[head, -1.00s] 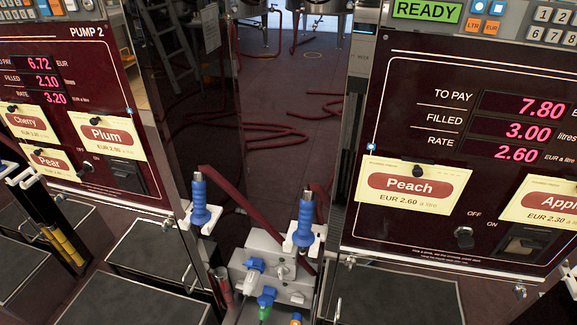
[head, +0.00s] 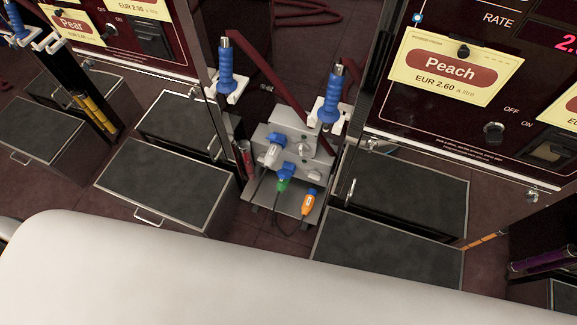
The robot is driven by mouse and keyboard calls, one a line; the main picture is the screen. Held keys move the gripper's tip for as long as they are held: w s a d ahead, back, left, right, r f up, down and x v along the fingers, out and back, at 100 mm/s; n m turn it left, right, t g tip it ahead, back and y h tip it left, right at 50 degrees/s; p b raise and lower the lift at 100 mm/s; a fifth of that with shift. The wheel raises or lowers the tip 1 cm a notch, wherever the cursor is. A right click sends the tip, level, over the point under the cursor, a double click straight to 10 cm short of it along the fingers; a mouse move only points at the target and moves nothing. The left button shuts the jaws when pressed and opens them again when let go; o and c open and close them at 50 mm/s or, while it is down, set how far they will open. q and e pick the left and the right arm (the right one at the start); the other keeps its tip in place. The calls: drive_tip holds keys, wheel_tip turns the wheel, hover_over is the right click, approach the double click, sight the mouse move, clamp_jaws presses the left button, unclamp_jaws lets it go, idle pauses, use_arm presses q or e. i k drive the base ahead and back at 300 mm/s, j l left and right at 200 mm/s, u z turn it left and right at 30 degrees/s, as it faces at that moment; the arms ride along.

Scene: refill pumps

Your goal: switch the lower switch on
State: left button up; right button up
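A grey box (head: 299,136) stands low between the two pumps. A grey and blue plug (head: 273,150) sits on its left side, and a blue and green plug (head: 284,176) sits below that. Small round fittings show on the box's right half, one upper (head: 304,148) and one lower (head: 309,172). I cannot tell which is a switch or its setting. A separate black OFF/ON knob (head: 494,132) is on the right pump's panel, beside the Peach card (head: 450,67). Neither of my grippers is in view.
Two blue-handled nozzles hang above the box, one left (head: 227,70) and one right (head: 331,99). An orange connector (head: 308,203) is below the box. Dark-topped boxes stand on the floor at left (head: 165,186) and right (head: 392,252). A large white surface fills the bottom.

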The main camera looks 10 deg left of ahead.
sight(315, 174)
drive_tip(key=j+u, duration=0.2)
drive_tip(key=j, duration=1.5)
drive_tip(key=i, duration=0.1)
